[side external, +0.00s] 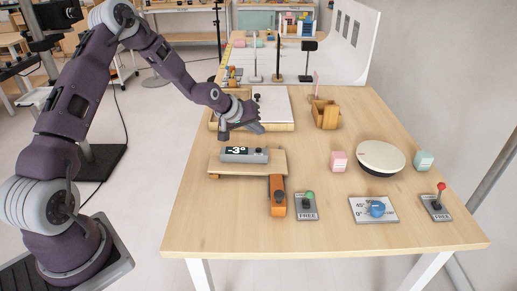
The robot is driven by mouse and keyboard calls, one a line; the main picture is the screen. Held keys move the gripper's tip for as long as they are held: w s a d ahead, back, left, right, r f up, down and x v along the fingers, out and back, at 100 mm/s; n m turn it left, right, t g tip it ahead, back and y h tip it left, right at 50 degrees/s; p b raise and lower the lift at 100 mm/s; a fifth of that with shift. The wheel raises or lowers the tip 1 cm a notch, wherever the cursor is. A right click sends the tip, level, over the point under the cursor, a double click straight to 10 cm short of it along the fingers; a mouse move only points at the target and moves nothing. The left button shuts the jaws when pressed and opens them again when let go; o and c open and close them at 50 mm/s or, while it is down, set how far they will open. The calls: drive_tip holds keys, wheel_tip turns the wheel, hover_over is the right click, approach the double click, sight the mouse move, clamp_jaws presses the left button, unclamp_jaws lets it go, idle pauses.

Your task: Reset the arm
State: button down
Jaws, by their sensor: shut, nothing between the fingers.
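My purple arm reaches in from the left in the side external view. My gripper (224,134) points down over the back left part of the wooden table (330,232). It is shut and empty. It hangs just behind a small display block (244,155) reading "-3°" that lies on a low wooden platform (220,166). A white board in a wooden frame (284,127) lies just behind the gripper and is partly hidden by the wrist. I cannot tell the exact gap between the fingertips and the things below.
In front are an orange device (277,197), a green-knobbed lever (308,206), a blue dial (376,209) and a red-knobbed lever (438,205). To the right are a round white turntable (381,157), pink (338,161) and green cubes (424,161), and a wooden box (325,115). Thin stands rise behind.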

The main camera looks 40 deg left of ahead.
drive_tip(key=shift+r, duration=0.75)
drive_tip(key=shift+d, duration=0.1)
drive_tip(key=s+d+r+m+g, duration=0.1)
drive_tip(key=s+d+r+m, duration=0.15)
drive_tip(key=s+r, duration=0.2)
drive_tip(key=s+d+r+m, duration=0.1)
drive_tip(key=s+d+r, duration=0.2)
drive_tip(key=r, duration=0.3)
drive_tip(key=s+d+r+m, duration=0.1)
drive_tip(key=s+d+r, duration=0.15)
drive_tip(key=s, duration=0.35)
drive_tip(key=s+d+r+m+g+y, duration=0.1)
drive_tip(key=s+r, duration=0.2)
drive_tip(key=s, duration=0.3)
drive_tip(key=s+d+r+m, duration=0.1)
drive_tip(key=s+d+r, duration=0.15)
drive_tip(key=s, duration=0.35)
drive_tip(key=s+d+m+g, duration=0.1)
drive_tip(key=s+d, duration=0.1)
drive_tip(key=s, duration=1.2)
drive_tip(key=shift+s+m+h, duration=0.35)
drive_tip(key=shift+s+h, duration=0.05)
